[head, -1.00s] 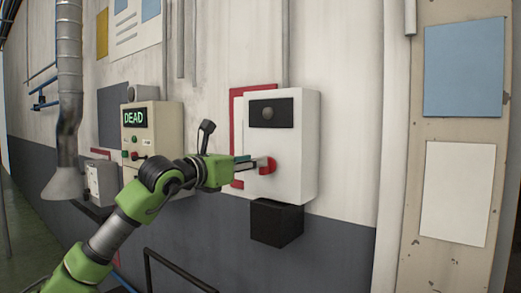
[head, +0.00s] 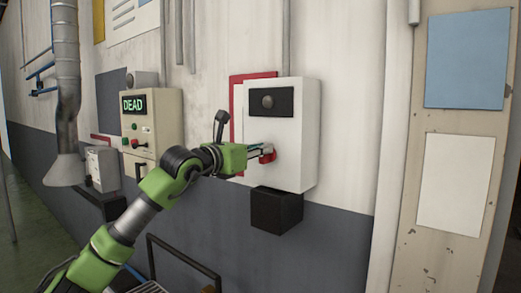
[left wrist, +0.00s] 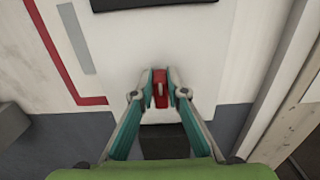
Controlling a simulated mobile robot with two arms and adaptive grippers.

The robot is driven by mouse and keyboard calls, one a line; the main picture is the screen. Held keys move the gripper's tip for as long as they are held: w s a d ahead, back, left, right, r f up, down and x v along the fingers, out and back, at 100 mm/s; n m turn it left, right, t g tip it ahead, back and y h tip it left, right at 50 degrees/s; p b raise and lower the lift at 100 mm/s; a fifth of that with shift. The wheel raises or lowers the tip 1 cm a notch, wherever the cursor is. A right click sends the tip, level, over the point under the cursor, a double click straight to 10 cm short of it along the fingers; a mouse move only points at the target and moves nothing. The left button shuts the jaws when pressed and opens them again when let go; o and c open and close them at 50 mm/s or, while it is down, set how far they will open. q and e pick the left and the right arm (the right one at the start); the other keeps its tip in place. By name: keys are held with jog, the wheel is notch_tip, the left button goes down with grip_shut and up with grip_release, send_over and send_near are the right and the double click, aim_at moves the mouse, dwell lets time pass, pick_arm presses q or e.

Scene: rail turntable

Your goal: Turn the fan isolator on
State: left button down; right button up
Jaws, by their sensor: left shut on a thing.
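A white wall box (head: 305,135) carries a red rotary handle (head: 267,157) low on its front and a dark panel with a round knob above it. I see no readable label on the box, so I cannot tell from lettering that it is the fan isolator. My left gripper (head: 260,149) reaches it from the left and is shut on the red handle. In the left wrist view the handle (left wrist: 161,92) stands about upright between the two fingertips (left wrist: 160,78), which partly cover its sides. My right gripper is not in view.
A beige control box (head: 165,115) with a green "DEAD" display stands on the wall to the left. A black box (head: 276,210) sits just under the white box. A dark rail (head: 180,262) stands low in front. A grey duct (head: 66,90) hangs at far left.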

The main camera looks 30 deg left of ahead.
aim_at(273, 156)
pick_arm(q)
jog(key=m+b, duration=0.1)
jog(key=m, duration=0.3)
jog(key=d+f+m+b, duration=0.1)
jog(key=m, duration=0.4)
jog(key=d+m+b, duration=0.1)
jog(key=m, duration=0.4)
jog(key=shift+f, duration=0.3)
jog(key=m, duration=0.3)
jog(key=shift+f, duration=0.25)
jog(key=shift+m, duration=0.4)
jog(key=shift+f, duration=0.1)
jog(key=c, duration=2)
grip_release()
jog(key=shift+d, duration=0.1)
jog(key=shift+s, duration=0.15)
